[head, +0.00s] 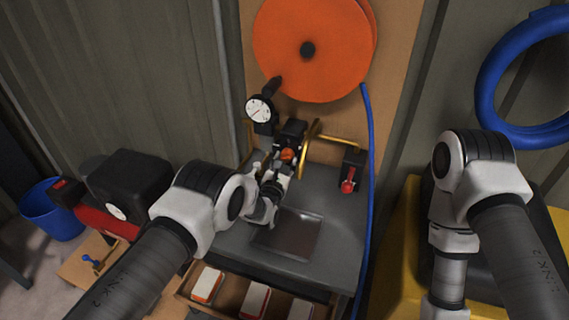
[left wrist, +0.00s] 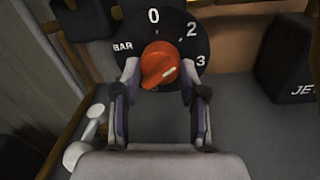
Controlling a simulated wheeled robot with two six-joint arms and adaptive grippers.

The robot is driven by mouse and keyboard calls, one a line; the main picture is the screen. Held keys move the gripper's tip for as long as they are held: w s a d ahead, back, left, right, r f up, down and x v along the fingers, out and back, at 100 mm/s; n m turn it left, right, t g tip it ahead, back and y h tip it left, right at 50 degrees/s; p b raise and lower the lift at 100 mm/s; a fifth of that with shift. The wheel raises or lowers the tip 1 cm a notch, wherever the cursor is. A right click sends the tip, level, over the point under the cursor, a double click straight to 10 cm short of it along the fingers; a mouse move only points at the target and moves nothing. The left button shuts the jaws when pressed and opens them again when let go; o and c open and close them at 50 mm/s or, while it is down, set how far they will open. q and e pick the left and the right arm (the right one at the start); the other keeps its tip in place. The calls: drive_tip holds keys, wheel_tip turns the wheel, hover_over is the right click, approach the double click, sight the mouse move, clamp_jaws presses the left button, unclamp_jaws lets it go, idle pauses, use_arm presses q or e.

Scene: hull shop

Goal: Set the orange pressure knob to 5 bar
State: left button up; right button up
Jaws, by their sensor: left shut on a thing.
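The orange pressure knob (left wrist: 160,66) sits in front of a round black dial (left wrist: 124,29) with white marks; BAR, 0, 2 and 3 are readable, and the lower part is hidden by my gripper. In the head view the knob (head: 287,155) is a small orange spot on the panel unit. My left gripper (left wrist: 160,75) is shut on the knob, one finger on each side. It also shows in the head view (head: 277,172). I cannot tell which number the knob points to. A white round gauge (head: 258,109) stands above; its reading is too small to tell. My right gripper is out of view.
A large orange hose reel (head: 310,45) hangs above, with a blue hose (head: 369,190) running down at the right. A dark tray (head: 288,234) lies on the grey bench (head: 335,228). An open drawer with several boxes is below.

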use_arm(q)
drive_tip(key=m+b, duration=0.1)
drive_tip(key=m, duration=0.1)
drive_tip(key=shift+f+m+b, duration=0.25)
drive_tip(key=shift+m+b, duration=0.1)
drive_tip(key=shift+m, duration=0.05)
drive_tip(key=shift+r+m+b, duration=0.1)
drive_tip(key=shift+m+b, duration=0.65)
drive_tip(key=shift+m, duration=0.75)
drive_tip(key=o, duration=1.1)
drive_tip(key=shift+o, duration=0.2)
drive_tip(key=v, duration=1.2)
drive_tip(key=shift+a, duration=0.1)
